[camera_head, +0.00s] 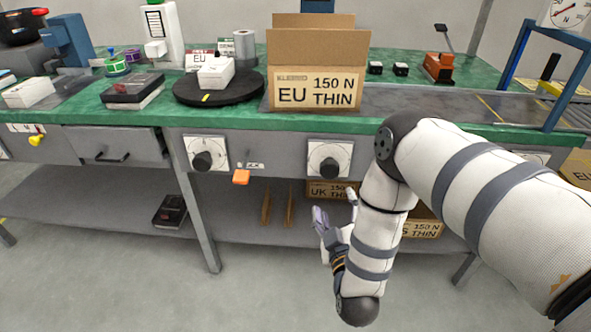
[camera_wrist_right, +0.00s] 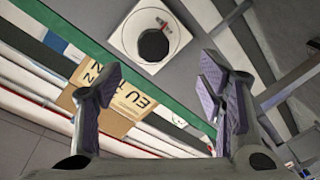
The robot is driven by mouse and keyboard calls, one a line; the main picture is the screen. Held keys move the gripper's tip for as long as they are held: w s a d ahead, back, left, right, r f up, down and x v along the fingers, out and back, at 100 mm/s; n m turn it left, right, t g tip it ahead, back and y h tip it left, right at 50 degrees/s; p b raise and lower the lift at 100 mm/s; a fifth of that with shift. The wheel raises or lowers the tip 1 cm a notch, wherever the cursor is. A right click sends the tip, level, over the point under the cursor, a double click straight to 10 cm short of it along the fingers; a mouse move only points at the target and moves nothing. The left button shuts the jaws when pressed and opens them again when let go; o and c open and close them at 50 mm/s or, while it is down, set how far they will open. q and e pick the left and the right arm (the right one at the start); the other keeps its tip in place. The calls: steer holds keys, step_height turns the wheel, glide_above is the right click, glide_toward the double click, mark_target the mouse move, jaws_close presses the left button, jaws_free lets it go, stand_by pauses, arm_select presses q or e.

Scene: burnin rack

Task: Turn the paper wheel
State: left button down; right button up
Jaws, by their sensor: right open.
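Round black knobs on white square plates sit on the bench front. The left knob (camera_head: 203,161) and the middle knob (camera_head: 329,167) show clearly; a third plate (camera_head: 535,157) is mostly hidden behind my right arm. I cannot tell from the markings which is the paper wheel. My right gripper (camera_head: 336,208) is open and empty, below the middle knob and apart from it. In the right wrist view, one knob (camera_wrist_right: 153,45) shows ahead, above the gap between the open fingers (camera_wrist_right: 165,98). My left gripper is not in view.
An open EU carton (camera_head: 318,88) stands on the green bench above the middle knob. A black turntable (camera_head: 190,92) bears a white box. Cartons (camera_head: 330,190) lie on the lower shelf behind my right gripper.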

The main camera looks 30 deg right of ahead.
mark_target(330, 172)
steer(key=x, duration=0.4)
steer(key=r+b+x, duration=0.1)
steer(key=x, duration=0.7)
steer(key=shift+w+d+r, duration=0.15)
steer(key=shift+w+d, duration=0.1)
steer(key=shift+d, duration=0.05)
steer(key=shift+c, duration=0.2)
steer(key=c, duration=1.1)
